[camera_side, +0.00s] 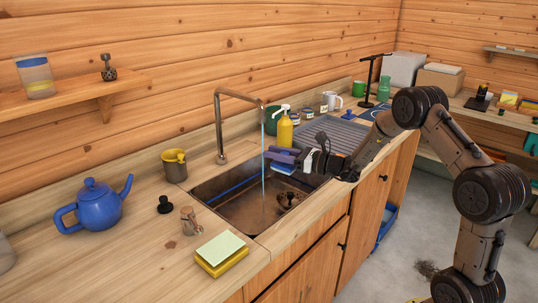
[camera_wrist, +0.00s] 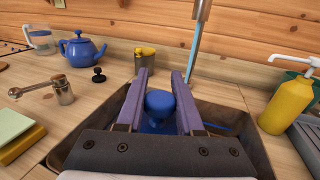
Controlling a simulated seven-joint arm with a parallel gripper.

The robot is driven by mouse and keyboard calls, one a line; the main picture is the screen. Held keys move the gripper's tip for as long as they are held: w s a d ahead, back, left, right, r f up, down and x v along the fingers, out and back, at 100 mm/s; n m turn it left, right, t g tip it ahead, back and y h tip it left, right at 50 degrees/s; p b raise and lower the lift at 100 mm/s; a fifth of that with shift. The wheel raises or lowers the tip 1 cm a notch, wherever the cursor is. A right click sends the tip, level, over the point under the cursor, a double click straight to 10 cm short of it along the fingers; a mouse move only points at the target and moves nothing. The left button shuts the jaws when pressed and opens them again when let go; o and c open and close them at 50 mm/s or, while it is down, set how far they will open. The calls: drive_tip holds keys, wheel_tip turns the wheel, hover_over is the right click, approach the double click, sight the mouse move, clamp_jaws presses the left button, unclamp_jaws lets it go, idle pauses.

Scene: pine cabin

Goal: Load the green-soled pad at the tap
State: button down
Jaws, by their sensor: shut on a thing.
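The tap (camera_side: 219,125) rises behind the sink. A thin blue water stream (camera_side: 263,180) falls from its spout into the basin, close beside the fingers; I cannot tell if it touches the pad. In the wrist view the stream (camera_wrist: 195,48) is beyond the right finger.
A yellow sponge with a pale green top (camera_side: 222,252), a metal lever (camera_side: 190,221), a black knob (camera_side: 164,205), a blue teapot (camera_side: 97,204) and a yellow-rimmed cup (camera_side: 174,165) stand left of the sink. A yellow soap bottle (camera_side: 285,132) stands behind it. A drain rack (camera_side: 333,134) is right.

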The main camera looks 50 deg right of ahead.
sight(285, 168)
drive_tip(key=shift+r, duration=0.1)
drive_tip(key=shift+s+a+r, duration=0.2)
drive_tip(key=shift+s+r, duration=0.45)
drive_tip(key=shift+s, duration=0.15)
drive_tip(key=shift+s+a+r, duration=0.2)
drive_tip(key=shift+s+r, duration=0.45)
drive_tip(key=shift+s, duration=0.2)
drive_tip(key=shift+s+a+r, duration=0.2)
drive_tip(key=shift+s+r, duration=0.45)
drive_tip(key=shift+s, duration=0.15)
